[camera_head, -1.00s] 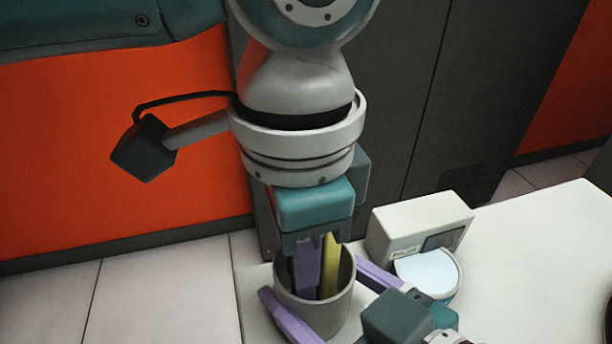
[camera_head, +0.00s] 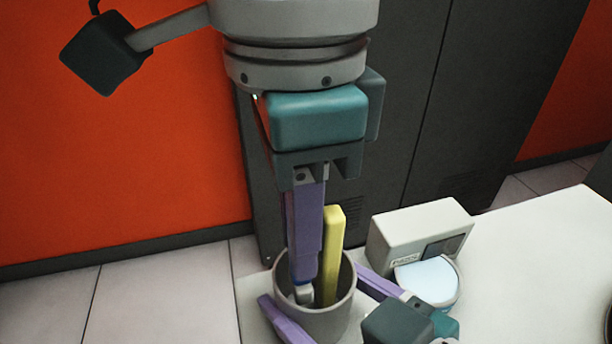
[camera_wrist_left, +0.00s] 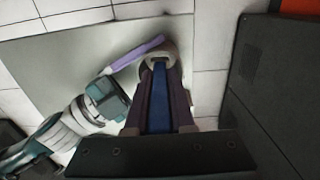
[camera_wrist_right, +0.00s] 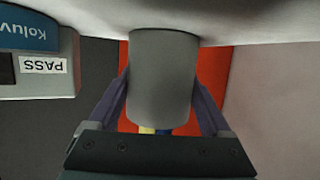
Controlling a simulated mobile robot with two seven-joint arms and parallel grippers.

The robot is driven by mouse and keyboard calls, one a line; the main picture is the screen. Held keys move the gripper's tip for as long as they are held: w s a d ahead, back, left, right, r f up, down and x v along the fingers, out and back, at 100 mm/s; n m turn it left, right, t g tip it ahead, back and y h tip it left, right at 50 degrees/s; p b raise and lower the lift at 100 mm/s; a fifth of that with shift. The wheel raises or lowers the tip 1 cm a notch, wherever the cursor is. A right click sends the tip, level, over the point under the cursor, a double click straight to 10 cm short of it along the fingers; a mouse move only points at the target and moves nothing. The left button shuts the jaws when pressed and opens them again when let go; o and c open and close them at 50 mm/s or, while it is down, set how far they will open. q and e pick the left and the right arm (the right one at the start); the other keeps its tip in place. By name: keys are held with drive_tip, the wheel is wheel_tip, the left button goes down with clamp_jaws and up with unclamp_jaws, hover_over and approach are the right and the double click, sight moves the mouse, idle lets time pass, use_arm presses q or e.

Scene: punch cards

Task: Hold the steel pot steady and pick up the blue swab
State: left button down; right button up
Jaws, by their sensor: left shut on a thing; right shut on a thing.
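The steel pot (camera_head: 325,318) is a grey open cylinder standing upright on the white table. My right gripper (camera_wrist_right: 160,88) is shut on the pot, its purple fingers on either side of the wall. My left gripper (camera_head: 305,268) comes from above with its purple fingers pointing down into the pot's mouth. It is shut on the blue swab (camera_wrist_left: 160,98), which lies between the fingers in the left wrist view. In the head view the fingers hide most of the swab; its low end is still inside the rim.
A yellow stick (camera_head: 333,238) stands in the pot close beside my left fingers. The white table (camera_head: 535,265) is clear farther right.

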use_arm(q)
wheel_tip(320, 180, up, 13)
drive_tip(key=shift+f, duration=0.15)
use_arm(e)
drive_tip(key=o, duration=1.4)
drive_tip(key=shift+o, duration=0.2)
